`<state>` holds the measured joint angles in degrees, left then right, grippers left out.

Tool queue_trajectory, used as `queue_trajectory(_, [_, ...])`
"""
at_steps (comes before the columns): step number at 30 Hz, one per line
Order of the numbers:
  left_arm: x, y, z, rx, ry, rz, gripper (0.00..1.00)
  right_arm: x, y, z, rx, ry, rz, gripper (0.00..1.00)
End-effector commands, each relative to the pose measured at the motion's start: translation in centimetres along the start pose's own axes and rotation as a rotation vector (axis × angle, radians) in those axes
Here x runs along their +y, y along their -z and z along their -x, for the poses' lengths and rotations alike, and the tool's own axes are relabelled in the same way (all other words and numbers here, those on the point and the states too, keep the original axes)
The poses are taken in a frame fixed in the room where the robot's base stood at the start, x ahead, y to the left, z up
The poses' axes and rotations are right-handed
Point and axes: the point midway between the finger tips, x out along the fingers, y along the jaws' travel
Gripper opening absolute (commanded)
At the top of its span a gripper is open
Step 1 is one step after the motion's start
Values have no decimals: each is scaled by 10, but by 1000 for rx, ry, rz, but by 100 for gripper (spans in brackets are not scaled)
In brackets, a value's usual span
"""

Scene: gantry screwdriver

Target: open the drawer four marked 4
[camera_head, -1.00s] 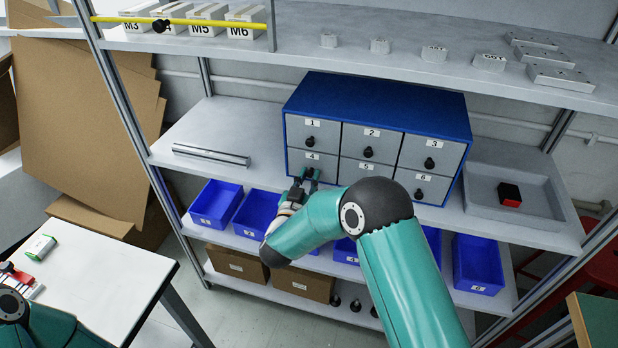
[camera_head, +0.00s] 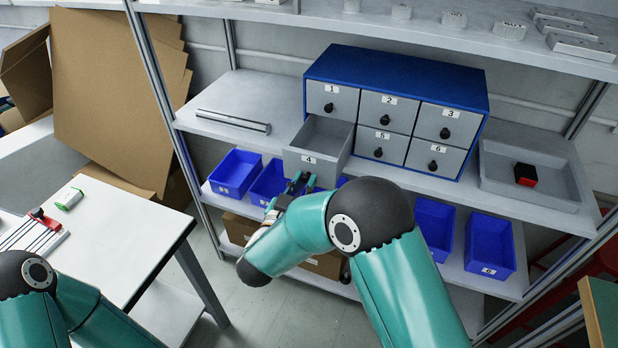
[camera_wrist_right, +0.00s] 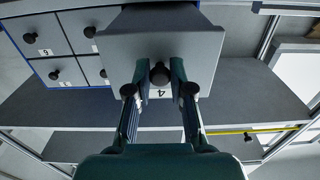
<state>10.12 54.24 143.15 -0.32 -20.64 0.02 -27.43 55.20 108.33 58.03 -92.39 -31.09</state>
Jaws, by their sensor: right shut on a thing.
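Drawer 4 (camera_head: 311,166) is pulled far out of the bottom left of the blue cabinet (camera_head: 397,73), and its empty inside shows in the head view. My right gripper (camera_head: 301,183) is at the drawer's front. In the right wrist view, my right gripper (camera_wrist_right: 158,75) has its two fingers around the dark round knob (camera_wrist_right: 159,74) of drawer 4, shut on it, with the upside-down 4 label beside the fingers. My left arm shows at the lower left of the head view, but its gripper is out of view.
The other drawers, such as drawer 5 (camera_head: 382,144), are closed. Blue bins (camera_head: 490,246) stand on the shelf below. A grey tray (camera_head: 530,182) with a black and red block (camera_head: 525,174) is right of the cabinet. A white table (camera_head: 115,235) stands at left.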

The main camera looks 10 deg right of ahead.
Motion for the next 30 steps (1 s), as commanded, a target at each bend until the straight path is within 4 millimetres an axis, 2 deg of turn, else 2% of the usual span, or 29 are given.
queue_trajectory(4, [0, 0, 0, 0, 0, 0, 40, -1, 2, 0, 3, 5, -3, 0])
queue_trajectory(5, [0, 0, 0, 0, 0, 0, 40, -1, 2, -1, 3, 4, -3, 23])
queue_trajectory(9, [0, 0, 0, -1, 0, 0, 40, 0, 2, -1, 3, 2, -2, 46])
queue_trajectory(20, [0, 0, 1, 0, 0, 0, 40, 2, 1, 1, 1, -2, -1, 47])
queue_trajectory(23, [0, 0, 1, 0, 0, 0, 40, 1, 1, 10, 0, 0, -1, 47])
queue_trajectory(30, [0, 0, 1, -1, 0, 0, 40, 1, 0, 47, 2, 2, 1, 47])
